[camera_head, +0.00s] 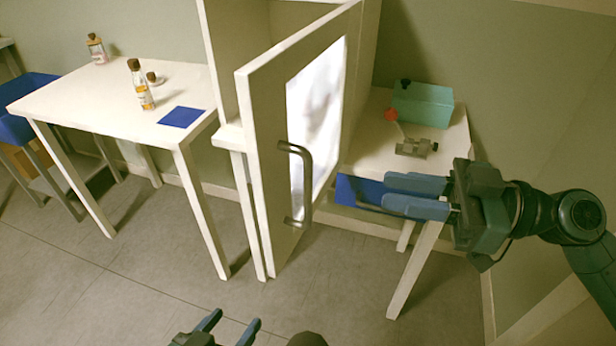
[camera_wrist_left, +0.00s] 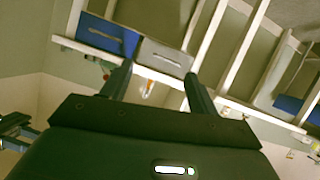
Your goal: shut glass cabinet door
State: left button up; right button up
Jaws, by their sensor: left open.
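The glass cabinet door (camera_head: 265,130) stands open in the head view, swung out from the white cabinet (camera_head: 235,50) towards me. It has a bright glass pane (camera_head: 318,110) and a grey curved handle (camera_head: 305,185). My left gripper (camera_head: 232,328) is at the bottom edge of the head view, open and empty, in front of and below the door. In the left wrist view its two fingers (camera_wrist_left: 158,90) are spread apart. My right gripper (camera_head: 415,196) is to the right of the door, apart from the handle, with its fingers pointing left; their gap is unclear.
A white table (camera_head: 90,100) on the left bears bottles and a blue mat (camera_head: 181,117). A right table (camera_head: 375,130) holds a teal box (camera_head: 422,104) and a grey device (camera_head: 416,147). A blue bin (camera_head: 18,125) is far left. Floor before the door is clear.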

jog(key=p+x, duration=0.3)
jog(key=x, duration=0.3)
jog(key=p, duration=0.2)
send_over(308, 222)
jog(key=shift+w, duration=0.3)
pick_arm(q)
jog(key=shift+w+d+r+m+g, duration=0.25)
jog(key=shift+r+m+g, duration=0.15)
jog(key=shift+r+g, duration=0.15)
jog(key=shift+s, duration=0.1)
pick_arm(e)
grip_shut()
pick_arm(q)
jog(key=shift+r, duration=0.2)
jog(key=shift+a, duration=0.1)
